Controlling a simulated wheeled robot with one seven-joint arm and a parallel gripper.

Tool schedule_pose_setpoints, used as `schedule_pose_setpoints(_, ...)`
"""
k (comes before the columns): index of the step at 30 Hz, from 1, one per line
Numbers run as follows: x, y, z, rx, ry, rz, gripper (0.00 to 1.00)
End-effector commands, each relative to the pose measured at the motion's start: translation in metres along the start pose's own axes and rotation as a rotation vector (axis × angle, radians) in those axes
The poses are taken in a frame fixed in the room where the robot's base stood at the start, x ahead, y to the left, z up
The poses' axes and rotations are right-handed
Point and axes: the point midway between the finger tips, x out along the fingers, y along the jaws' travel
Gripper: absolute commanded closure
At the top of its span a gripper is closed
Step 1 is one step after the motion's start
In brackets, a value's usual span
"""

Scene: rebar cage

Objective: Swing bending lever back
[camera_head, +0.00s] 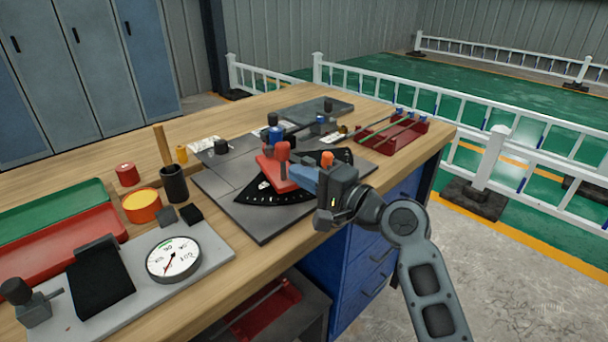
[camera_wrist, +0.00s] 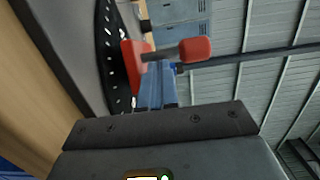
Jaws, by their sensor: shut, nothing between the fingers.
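The bending lever (camera_head: 270,172) is a red arm over a black graduated dial plate (camera_head: 262,193), with an upright red handle (camera_head: 283,151) on its end. The dial sits on a dark grey base plate (camera_head: 262,232) on the bench. My gripper (camera_head: 294,172) is beside the lever's near right side, its blue fingers shut and empty. In the wrist view the red handle (camera_wrist: 192,50) stands just past the blue fingertips (camera_wrist: 155,70). I cannot tell whether the fingers touch the lever.
A red tray with rods (camera_head: 392,140) lies at the back right. A black cup with a wooden stick (camera_head: 174,186), an orange-topped tin (camera_head: 141,207) and a round gauge (camera_head: 173,258) stand left of the base plate. The bench's front edge runs below my gripper.

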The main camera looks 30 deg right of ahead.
Motion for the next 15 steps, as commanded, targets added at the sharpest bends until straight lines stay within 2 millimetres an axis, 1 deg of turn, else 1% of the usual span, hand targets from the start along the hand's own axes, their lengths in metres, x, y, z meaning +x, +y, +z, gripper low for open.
schedule_pose_setpoints(6,0.0013,-0.0031,0.0042,0.001,0.025,0.002,1.00)
schedule_pose_setpoints(15,0.0027,-0.0012,0.0073,0.001,0.058,0.001,1.00)
